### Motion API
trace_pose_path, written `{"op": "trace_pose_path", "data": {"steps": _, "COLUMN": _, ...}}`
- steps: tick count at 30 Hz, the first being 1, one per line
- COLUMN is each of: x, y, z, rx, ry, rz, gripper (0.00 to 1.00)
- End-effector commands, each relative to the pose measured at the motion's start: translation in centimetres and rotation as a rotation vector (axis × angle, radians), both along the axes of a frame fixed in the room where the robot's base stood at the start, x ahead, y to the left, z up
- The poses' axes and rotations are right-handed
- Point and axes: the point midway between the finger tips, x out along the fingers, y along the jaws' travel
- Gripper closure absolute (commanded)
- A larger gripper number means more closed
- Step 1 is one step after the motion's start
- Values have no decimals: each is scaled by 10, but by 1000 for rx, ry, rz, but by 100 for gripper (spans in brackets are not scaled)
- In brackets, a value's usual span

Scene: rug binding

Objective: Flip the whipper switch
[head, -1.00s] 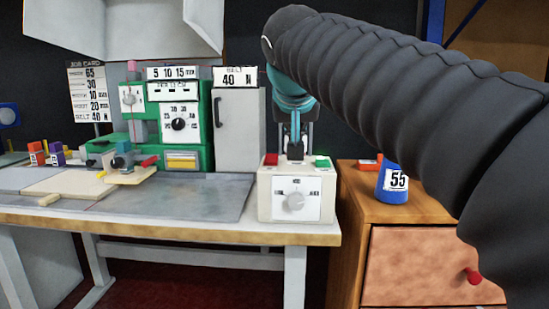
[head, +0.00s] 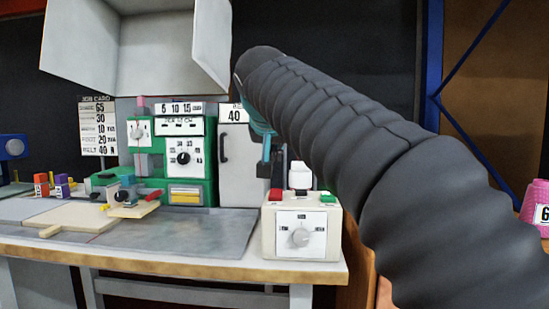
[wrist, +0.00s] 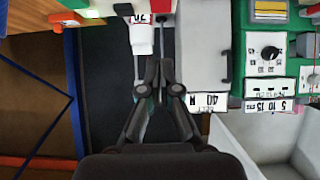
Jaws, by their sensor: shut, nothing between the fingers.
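The green machine (head: 209,155) stands at the back of the bench. A small white panel (head: 139,130) with a knob or switch is on its left side, and a larger dial panel (head: 184,158) is on its front. A cream control box (head: 270,240) at the bench's right end has a dial, a red button (head: 276,195) and a green button (head: 328,198). I cannot tell which control is the whipper switch. My gripper (wrist: 158,66) is shut and empty, near the grey cabinet (wrist: 193,45). In the head view the arm partly hides it.
A white labelled object (head: 300,176) stands behind the control box; it also shows beside my fingers in the wrist view (wrist: 141,38). Coloured blocks (head: 55,186) and a clamp board (head: 132,208) lie on the bench. A pink labelled cone (head: 537,205) is at far right.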

Motion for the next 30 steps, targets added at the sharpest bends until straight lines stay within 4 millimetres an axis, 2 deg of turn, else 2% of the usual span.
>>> {"op": "trace_pose_path", "data": {"steps": 12, "x": 63, "y": -3, "z": -47, "rx": -1, "ry": 1, "rz": -2, "gripper": 100}}
{"op": "trace_pose_path", "data": {"steps": 15, "x": 63, "y": -3, "z": -64, "rx": 0, "ry": 1, "rz": 0, "gripper": 100}}
{"op": "trace_pose_path", "data": {"steps": 19, "x": 65, "y": -3, "z": -76, "rx": 0, "ry": 1, "rz": 0, "gripper": 100}}
{"op": "trace_pose_path", "data": {"steps": 30, "x": 66, "y": -3, "z": -83, "rx": 0, "ry": 0, "rz": 0, "gripper": 100}}
